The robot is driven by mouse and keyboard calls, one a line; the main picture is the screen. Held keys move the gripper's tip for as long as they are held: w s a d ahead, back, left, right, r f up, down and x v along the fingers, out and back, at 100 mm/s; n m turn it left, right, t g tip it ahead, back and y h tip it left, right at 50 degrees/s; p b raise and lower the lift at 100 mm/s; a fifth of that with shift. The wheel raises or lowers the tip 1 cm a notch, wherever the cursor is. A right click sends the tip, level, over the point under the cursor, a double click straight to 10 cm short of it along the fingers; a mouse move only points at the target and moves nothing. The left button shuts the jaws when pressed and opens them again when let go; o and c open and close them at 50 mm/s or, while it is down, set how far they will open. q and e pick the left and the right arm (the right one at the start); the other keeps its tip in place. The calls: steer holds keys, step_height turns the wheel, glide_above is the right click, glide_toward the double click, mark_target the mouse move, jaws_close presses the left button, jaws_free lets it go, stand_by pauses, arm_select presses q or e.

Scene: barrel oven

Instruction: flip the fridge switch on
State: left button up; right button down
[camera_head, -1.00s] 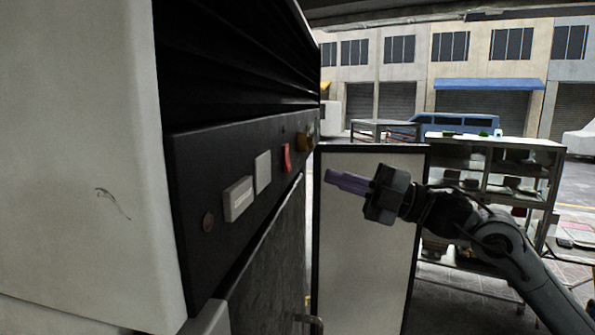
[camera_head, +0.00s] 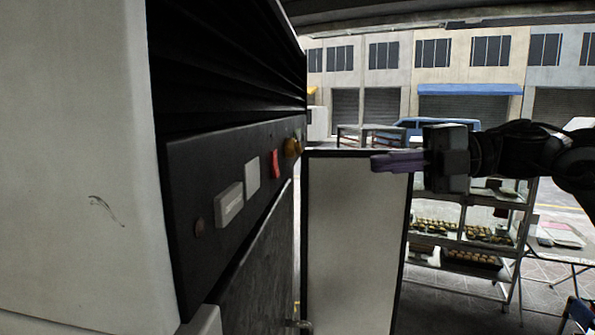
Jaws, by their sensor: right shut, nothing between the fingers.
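The fridge (camera_head: 80,170) fills the left side, with a dark control panel (camera_head: 210,165) running along its edge. On the panel are a red switch (camera_head: 275,163), a pale square plate (camera_head: 252,176), a white rectangular block (camera_head: 229,204), a dull red round button (camera_head: 199,227) and an orange-brown knob (camera_head: 292,147). I cannot tell the red switch's position. My right gripper (camera_head: 378,163) is shut and empty, its purple fingers pointing left toward the panel. It is well apart from the switch, to its right. My left gripper is not in view.
A white board with a dark frame (camera_head: 352,240) stands upright below my right gripper. Behind it is a shelf with trays of food (camera_head: 465,235). Open air lies between the gripper and the panel. A blue van (camera_head: 410,126) is far off.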

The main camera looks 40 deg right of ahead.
steer(key=p, duration=0.9)
glide_toward(279, 173)
steer(key=x, duration=0.5)
steer(key=shift+w+a+r, duration=0.1)
steer(key=shift+a+r, duration=0.15)
steer(key=shift+a, duration=0.05)
steer(key=shift+w+a+f+p, duration=0.3)
steer(key=shift+w+a+p, duration=0.1)
steer(key=shift+w, duration=0.1)
steer(key=shift+w+a+f+b, duration=0.1)
steer(key=shift+w+f+b, duration=0.05)
steer(key=shift+b, duration=0.5)
